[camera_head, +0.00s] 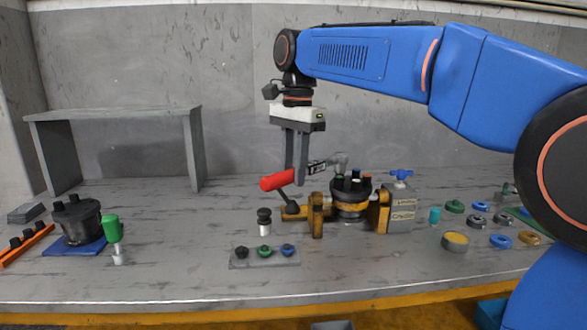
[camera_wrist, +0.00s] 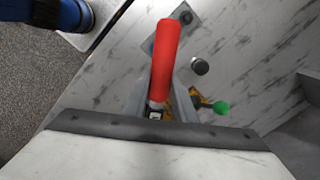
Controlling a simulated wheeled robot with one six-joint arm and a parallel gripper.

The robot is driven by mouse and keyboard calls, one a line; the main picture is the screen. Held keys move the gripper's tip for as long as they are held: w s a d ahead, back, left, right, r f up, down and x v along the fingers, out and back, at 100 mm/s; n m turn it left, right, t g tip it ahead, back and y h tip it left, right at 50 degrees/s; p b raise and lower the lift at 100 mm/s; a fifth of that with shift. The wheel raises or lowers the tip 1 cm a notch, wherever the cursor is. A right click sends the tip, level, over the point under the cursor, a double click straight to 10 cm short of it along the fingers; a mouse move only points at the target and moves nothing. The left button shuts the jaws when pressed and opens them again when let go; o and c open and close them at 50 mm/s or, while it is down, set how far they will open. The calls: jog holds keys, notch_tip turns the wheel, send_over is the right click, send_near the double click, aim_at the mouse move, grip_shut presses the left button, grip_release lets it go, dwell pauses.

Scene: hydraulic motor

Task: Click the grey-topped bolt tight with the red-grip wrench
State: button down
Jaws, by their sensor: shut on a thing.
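The red-grip wrench (camera_head: 275,181) is held between the fingers of my gripper (camera_head: 293,188), above the bench. Its metal shaft (camera_head: 318,167) runs right from the grip to a head (camera_head: 340,160) at the top of the dark motor (camera_head: 350,205). In the wrist view the red grip (camera_wrist: 164,60) sticks out between the fingers of my gripper (camera_wrist: 160,103).
Yellow clamp jaws (camera_head: 318,217) flank the motor, beside a grey block (camera_head: 402,207) with a blue handle. A tray (camera_head: 238,262) of three knobs and a black-topped piece (camera_head: 264,221) stand in front. A green-handled tool (camera_head: 111,230) stands at left. Several rings lie at right.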

jog(key=shift+f, duration=0.7)
dwell(0.4)
jog(key=shift+w+a, duration=0.2)
jog(key=shift+w+a+m, duration=0.35)
jog(key=shift+w+m, duration=0.2)
jog(key=shift+w, duration=0.05)
jog(key=shift+w+a+m, duration=0.3)
jog(key=shift+w+m, duration=0.25)
jog(key=shift+w, duration=0.05)
jog(key=shift+w+a+m, duration=0.2)
jog(key=shift+w+m, duration=0.1)
jog(key=shift+w, duration=0.15)
jog(key=shift+w+a+m, duration=0.2)
jog(key=shift+w+m, duration=0.25)
jog(key=shift+w, duration=0.2)
jog(key=shift+w+a+m, duration=0.2)
jog(key=shift+w+m, duration=0.25)
jog(key=shift+w, duration=0.15)
jog(key=shift+w+a+m, duration=0.1)
jog(key=shift+w+m, duration=0.2)
jog(key=shift+w, duration=0.1)
dwell(0.3)
